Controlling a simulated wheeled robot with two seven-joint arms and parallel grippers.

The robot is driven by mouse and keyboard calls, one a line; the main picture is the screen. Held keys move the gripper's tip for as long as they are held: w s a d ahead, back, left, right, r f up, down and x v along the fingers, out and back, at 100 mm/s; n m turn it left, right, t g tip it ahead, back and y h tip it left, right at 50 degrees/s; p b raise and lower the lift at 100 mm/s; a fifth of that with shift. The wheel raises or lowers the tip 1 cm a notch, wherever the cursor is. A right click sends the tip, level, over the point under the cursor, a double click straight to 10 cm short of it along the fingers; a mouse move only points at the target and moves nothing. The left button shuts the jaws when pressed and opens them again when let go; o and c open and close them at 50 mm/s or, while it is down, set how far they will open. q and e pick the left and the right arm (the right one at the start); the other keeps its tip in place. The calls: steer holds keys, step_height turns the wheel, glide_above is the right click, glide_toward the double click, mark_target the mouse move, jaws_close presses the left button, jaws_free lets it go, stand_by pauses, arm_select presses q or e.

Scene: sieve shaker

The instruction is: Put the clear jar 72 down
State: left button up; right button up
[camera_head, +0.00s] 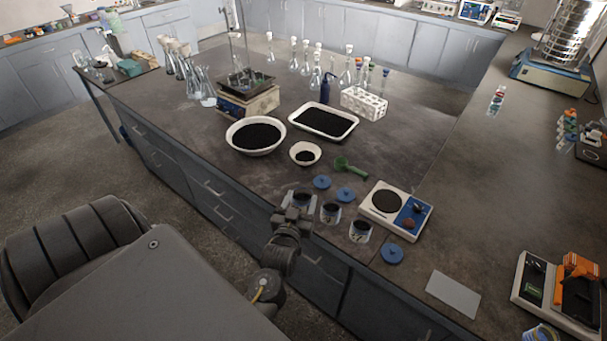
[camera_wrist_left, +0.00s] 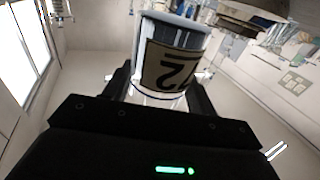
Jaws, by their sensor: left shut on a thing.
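The clear jar 72 is between the fingers of my left gripper (camera_head: 296,213) at the front edge of the bench. It is clear with a tan label, and in the left wrist view the jar (camera_wrist_left: 178,62) fills the gap between the dark fingers. My right gripper is not in view.
Two similar jars with dark contents (camera_head: 331,211) (camera_head: 360,231) stand just right of the gripper. A green scoop (camera_head: 350,167), a small bowl (camera_head: 305,159) and a large bowl (camera_head: 256,149) are behind. Bare bench lies left of the gripper.

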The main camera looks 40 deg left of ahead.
mark_target(302, 191)
arm_select(q)
steer(key=w+a+f+b, duration=0.1)
steer(key=w+b, duration=0.1)
steer(key=w+a+f+b, duration=0.3)
steer(key=w+a+b, duration=0.1)
steer(key=b, duration=0.1)
steer(key=shift+w+f, duration=0.2)
steer(key=shift+f, duration=0.1)
steer(key=w+a+f+b, duration=0.1)
steer(key=b, duration=0.1)
steer(key=w+a+f+b, duration=0.1)
steer(key=f+b, duration=0.1)
steer(key=w+a+f+b, duration=0.1)
steer(key=w+b, duration=0.1)
steer(key=shift+f+b, duration=0.4)
steer(key=f+b, duration=0.3)
steer(key=b, duration=0.1)
steer(key=shift+w+a+f, duration=0.15)
steer(key=shift+w+f, duration=0.1)
steer(key=shift+f, duration=0.15)
steer(key=shift+r, duration=0.2)
